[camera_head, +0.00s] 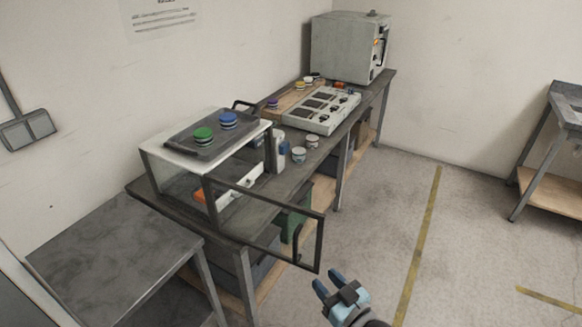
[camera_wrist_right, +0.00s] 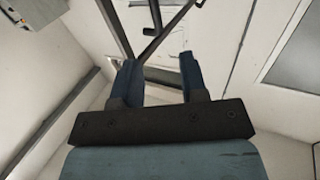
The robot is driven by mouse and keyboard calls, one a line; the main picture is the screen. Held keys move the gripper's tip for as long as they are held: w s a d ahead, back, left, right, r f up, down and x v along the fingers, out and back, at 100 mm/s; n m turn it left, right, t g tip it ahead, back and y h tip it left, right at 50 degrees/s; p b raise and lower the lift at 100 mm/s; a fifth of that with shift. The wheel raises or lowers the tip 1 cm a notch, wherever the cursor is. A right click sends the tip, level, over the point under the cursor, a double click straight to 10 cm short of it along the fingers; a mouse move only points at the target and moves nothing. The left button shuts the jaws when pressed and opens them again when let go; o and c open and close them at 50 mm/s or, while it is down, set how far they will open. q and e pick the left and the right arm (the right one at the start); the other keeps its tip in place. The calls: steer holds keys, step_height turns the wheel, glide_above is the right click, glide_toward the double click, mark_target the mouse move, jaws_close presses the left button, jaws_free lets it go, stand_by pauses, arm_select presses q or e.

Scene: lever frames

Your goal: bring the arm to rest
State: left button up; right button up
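My right gripper (camera_head: 329,284) is at the bottom of the head view, over the floor, just right of the open framed door (camera_head: 319,243) of a glass-sided cabinet (camera_head: 165,177). Its two blue fingers stand apart with nothing between them. The right wrist view also shows the fingers (camera_wrist_right: 157,77) spread and empty. The gripper appears clear of the door frame. My left gripper is not in view.
The cabinet stands on a long dark workbench (camera_head: 242,229), its door swung out over the aisle. A tray (camera_head: 183,143) with green and blue discs lies on top. A grey table (camera_head: 100,258) is at the left. Floor to the right (camera_head: 460,250) is clear.

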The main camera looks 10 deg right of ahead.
steer(key=s+d+f+m+g+h+p, duration=0.1)
steer(key=s+f, duration=0.3)
steer(key=s, duration=0.5)
steer(key=s+d+f+m+g+h+p, duration=0.1)
steer(key=s+d+f+g+h, duration=0.2)
steer(key=s, duration=0.5)
steer(key=shift+s+d+f+g+h, duration=0.25)
steer(key=shift+s+f+g+h, duration=0.1)
steer(key=shift+f+g, duration=0.3)
stand_by(0.5)
